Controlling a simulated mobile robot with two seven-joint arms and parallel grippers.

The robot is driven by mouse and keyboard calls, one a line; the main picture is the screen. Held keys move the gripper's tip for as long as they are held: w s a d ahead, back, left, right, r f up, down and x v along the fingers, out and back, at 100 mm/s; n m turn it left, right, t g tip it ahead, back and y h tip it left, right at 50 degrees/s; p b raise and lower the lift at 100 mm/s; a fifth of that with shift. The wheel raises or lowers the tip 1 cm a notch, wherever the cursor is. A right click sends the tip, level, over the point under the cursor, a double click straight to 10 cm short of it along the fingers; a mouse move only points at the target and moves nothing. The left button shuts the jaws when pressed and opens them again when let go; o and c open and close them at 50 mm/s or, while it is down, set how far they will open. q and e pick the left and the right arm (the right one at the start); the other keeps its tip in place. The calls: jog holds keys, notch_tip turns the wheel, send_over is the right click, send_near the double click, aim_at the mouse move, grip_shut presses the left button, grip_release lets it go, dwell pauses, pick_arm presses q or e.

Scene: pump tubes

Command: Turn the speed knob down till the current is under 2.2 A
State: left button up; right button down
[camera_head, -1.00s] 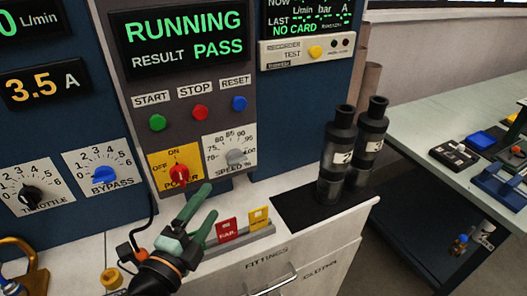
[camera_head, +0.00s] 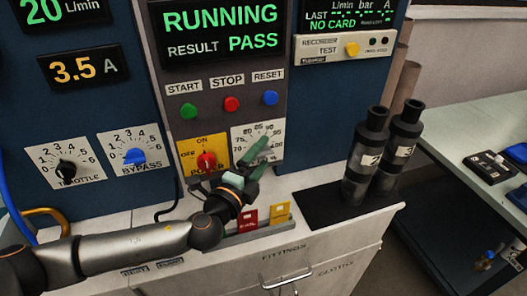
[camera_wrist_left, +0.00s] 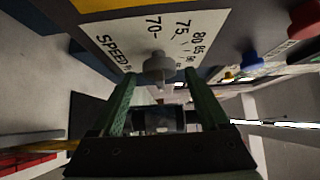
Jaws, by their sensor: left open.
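The speed knob is a grey knob on a white dial plate (camera_head: 246,134) marked "SPEED %". In the head view my left gripper (camera_head: 262,150) is in front of this dial and hides most of the knob. In the left wrist view the grey speed knob (camera_wrist_left: 158,68) shows between and just beyond the tips of the two green fingers of my left gripper (camera_wrist_left: 157,82). The fingers are apart, one on each side; I cannot tell whether they touch it. The current display (camera_head: 82,67) reads 3.5 A. My right gripper is not in view.
The red power knob (camera_head: 206,161) is close left of my left gripper. Start, stop (camera_head: 231,104) and reset buttons are above. Red and yellow cards (camera_head: 279,212) stand below it. Two dark cylinders (camera_head: 366,158) stand on a black mat to the right.

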pick_arm(q)
jog(key=shift+x, duration=0.8)
